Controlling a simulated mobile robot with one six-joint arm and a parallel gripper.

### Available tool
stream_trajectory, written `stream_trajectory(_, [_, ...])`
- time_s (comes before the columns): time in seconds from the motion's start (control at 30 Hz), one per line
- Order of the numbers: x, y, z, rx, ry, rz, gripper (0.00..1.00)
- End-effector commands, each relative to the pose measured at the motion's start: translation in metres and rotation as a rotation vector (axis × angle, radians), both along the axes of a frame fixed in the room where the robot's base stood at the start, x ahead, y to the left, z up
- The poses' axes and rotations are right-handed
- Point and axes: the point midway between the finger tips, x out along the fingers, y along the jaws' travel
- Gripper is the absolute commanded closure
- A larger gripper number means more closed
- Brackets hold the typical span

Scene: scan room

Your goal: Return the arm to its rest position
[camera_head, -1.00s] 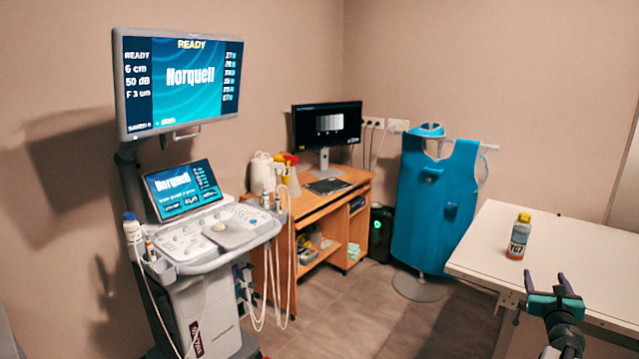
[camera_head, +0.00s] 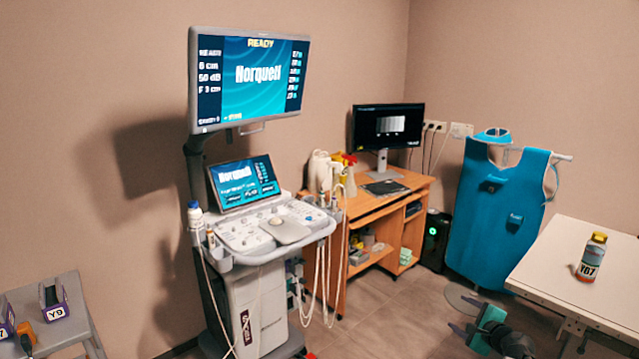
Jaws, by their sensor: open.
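My gripper (camera_head: 460,316) is at the lower right, low in front of the white table's left edge. Its jaws are open and empty, with the fingers pointing left. A bottle with a yellow cap and a Y07 label (camera_head: 590,258) stands upright on the white table (camera_head: 552,262), apart from my gripper. Part of my arm runs off the bottom of the picture.
The ultrasound cart (camera_head: 262,318) stands left of centre. A wooden desk (camera_head: 372,212) with a monitor (camera_head: 388,128) is behind it. A blue apron (camera_head: 497,215) hangs on a stand. A grey side table (camera_head: 78,322) with labelled items is at lower left. Floor (camera_head: 385,315) is clear between.

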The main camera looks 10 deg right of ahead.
Motion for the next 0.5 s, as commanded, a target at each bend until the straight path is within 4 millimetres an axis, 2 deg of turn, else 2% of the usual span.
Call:
stream_trajectory(0.03, [0.004,0.025,-0.011,-0.045,0.034,0.067,0.37])
stream_trajectory(0.1, [0.006,0.055,-0.025,-0.112,0.080,0.159,0.37])
stream_trajectory(0.27, [0.003,0.119,-0.059,-0.263,0.177,0.369,0.37])
stream_trajectory(0.5, [-0.018,0.203,-0.107,-0.486,0.307,0.695,0.37])
